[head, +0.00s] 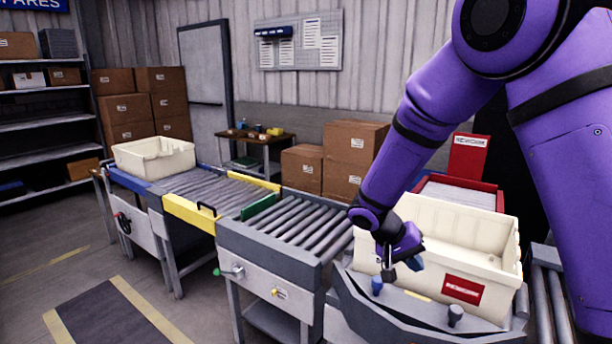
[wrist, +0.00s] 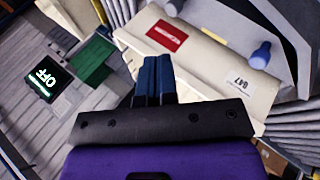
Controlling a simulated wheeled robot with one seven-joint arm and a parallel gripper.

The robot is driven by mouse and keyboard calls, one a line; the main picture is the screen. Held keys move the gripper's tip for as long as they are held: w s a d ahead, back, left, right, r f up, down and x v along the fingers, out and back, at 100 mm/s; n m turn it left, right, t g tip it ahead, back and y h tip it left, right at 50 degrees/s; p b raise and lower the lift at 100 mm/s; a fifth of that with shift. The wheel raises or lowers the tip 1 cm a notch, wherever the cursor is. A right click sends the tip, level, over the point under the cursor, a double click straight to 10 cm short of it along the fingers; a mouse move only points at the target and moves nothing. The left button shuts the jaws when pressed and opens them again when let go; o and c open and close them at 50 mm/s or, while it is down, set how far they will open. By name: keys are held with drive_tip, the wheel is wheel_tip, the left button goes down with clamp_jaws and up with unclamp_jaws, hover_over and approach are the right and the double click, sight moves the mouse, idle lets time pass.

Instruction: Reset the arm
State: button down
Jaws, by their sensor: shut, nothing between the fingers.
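My purple arm reaches down from the upper right in the head view. My gripper (head: 389,275) is in front of the left part of a cream tote (head: 480,245), above the grey curved conveyor section. In the wrist view the two blue fingers of my gripper (wrist: 153,72) are together with nothing between them.
A blue knob (head: 377,285) and a dark knob (head: 455,314) stand on the curved section. A roller conveyor (head: 290,225) with a green block (head: 259,207) and a yellow gate (head: 190,213) runs left to another cream tote (head: 153,157). Cardboard boxes (head: 352,145) stand behind.

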drive_tip(key=s+d+r+n+t+y, duration=0.1)
drive_tip(key=s+d+r+t+y, duration=0.1)
drive_tip(key=s+r, duration=0.9)
drive_tip(key=s+d+r+n+t+y, duration=0.2)
drive_tip(key=s+r+y, duration=0.4)
drive_tip(key=s+r, duration=0.5)
drive_tip(key=s+d+t, duration=0.1)
drive_tip(key=s, duration=0.4)
drive_tip(key=shift+s+d+r+t, duration=0.3)
drive_tip(key=shift+d+r+t, duration=0.05)
drive_tip(key=shift+t, duration=0.05)
